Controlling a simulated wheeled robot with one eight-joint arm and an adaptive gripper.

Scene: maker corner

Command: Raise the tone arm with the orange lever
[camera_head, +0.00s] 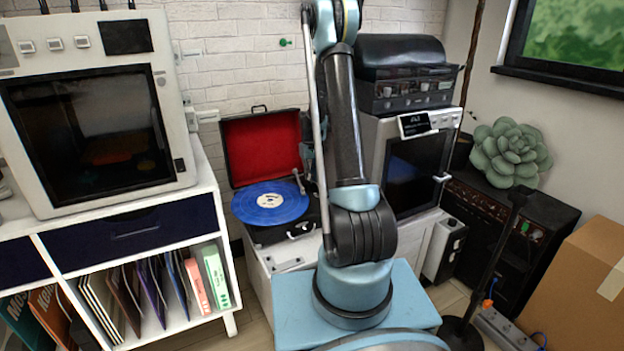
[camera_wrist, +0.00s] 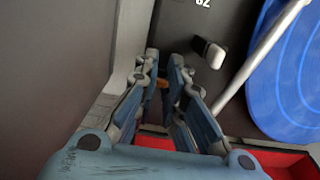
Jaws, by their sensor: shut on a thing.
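The record player (camera_head: 262,150) has its red-lined lid open and a blue record (camera_head: 270,203) on it. The record also fills the right of the wrist view (camera_wrist: 290,80). The silver tone arm (camera_wrist: 262,52) runs diagonally beside the record; whether its tip touches the record cannot be told. The orange lever (camera_wrist: 163,84) shows as a small patch between the fingers of my gripper (camera_wrist: 164,62), which is shut on it. Most of the lever is hidden by the fingers. In the head view my gripper is mostly hidden behind my arm, at the player's right side.
The raised red lid stands close behind my gripper. A grey switch or knob (camera_wrist: 208,50) sits on the dark deck near the fingers. A white cabinet (camera_head: 205,185) with a printer-like machine (camera_head: 100,190) is on the left; a dark-windowed machine (camera_head: 415,170) stands close on the right.

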